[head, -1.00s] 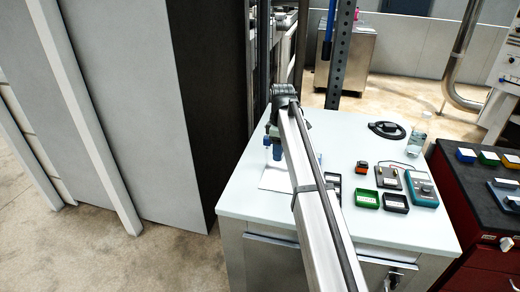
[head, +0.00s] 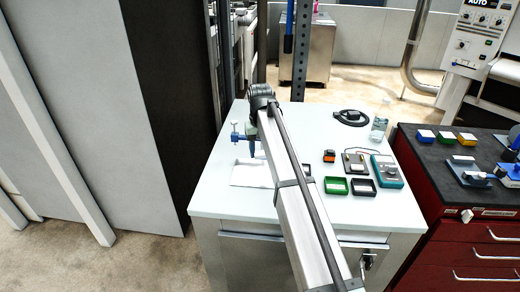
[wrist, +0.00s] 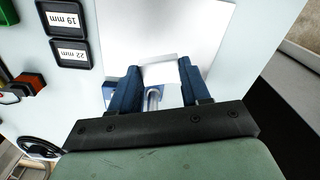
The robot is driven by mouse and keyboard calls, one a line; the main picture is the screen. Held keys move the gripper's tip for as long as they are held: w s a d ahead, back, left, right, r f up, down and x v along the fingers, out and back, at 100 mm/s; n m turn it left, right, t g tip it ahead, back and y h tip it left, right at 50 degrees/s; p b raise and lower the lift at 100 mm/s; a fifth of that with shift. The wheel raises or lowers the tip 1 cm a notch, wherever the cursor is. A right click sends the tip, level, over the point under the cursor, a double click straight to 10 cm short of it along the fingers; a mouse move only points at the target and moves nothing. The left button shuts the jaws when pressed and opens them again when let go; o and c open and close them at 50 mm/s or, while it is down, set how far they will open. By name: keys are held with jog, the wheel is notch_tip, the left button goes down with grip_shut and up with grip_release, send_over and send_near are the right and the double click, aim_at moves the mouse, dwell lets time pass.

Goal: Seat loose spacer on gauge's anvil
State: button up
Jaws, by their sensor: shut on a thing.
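In the wrist view my gripper (wrist: 158,67) has its two blue fingers shut on a pale, blocky piece (wrist: 162,76), which looks like the loose spacer. Just behind it, between the fingers, a short metal cylinder and a bit of blue body (wrist: 152,98) show, perhaps part of the gauge. I cannot tell whether the spacer touches it. In the head view my gripper (head: 252,148) points down at the table's left side. A small blue device with a knob (head: 236,136), likely the gauge, stands just left of it. The spacer cannot be made out there.
A white sheet (head: 250,174) lies on the pale table (head: 215,196) under my gripper. A bottle (head: 379,128) stands at the back right.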

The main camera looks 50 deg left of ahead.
jog(key=m, duration=0.3)
jog(key=shift+f+m, duration=0.1)
jog(key=shift+m, duration=0.2)
jog(key=shift+f, duration=0.1)
send_over(260, 173)
jog(key=shift+f, duration=2.35)
jog(key=shift+f, duration=1.05)
dwell(0.3)
jog(key=o, duration=1.3)
jog(key=shift+c, duration=0.2)
jog(key=shift+o, duration=0.5)
jog(key=o, duration=0.3)
